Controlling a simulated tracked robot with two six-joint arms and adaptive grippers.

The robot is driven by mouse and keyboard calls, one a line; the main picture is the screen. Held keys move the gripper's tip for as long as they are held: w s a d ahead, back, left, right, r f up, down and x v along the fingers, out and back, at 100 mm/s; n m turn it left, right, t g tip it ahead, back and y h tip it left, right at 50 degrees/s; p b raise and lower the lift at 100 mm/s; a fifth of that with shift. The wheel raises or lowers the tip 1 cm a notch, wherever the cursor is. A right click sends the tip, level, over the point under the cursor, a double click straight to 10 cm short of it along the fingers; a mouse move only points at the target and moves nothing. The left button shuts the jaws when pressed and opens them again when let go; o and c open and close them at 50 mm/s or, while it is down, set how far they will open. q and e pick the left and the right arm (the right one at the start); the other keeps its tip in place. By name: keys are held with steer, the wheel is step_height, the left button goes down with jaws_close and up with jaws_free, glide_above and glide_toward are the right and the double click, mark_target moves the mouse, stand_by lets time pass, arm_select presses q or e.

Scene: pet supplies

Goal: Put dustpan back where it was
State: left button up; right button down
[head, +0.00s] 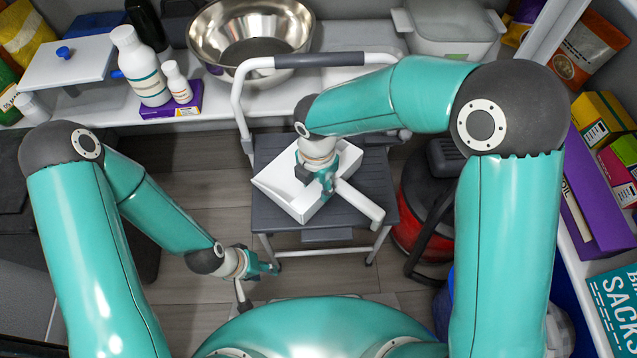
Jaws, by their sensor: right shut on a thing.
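The white dustpan (283,190) is over the dark grey top of the step stool (268,150) in the middle of the head view, with its handle (361,203) pointing to the lower right. My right gripper (325,183) is above it and shut on it, hiding part of its middle. I cannot tell whether the dustpan rests on the stool or is held just above it. My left gripper (264,268) is low, near the stool's front left leg and apart from the dustpan. Its fingers are too small to tell whether they are open.
The stool's pale rail (238,100) rises behind the dustpan. A shelf at the back holds a steel bowl (250,35), white bottles (140,68) and a pale bin (450,28). A red and black canister (418,205) stands right of the stool. Floor (195,200) shows clear to the left.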

steer(key=shift+f, duration=0.4)
steer(key=c, duration=0.6)
jaws_free()
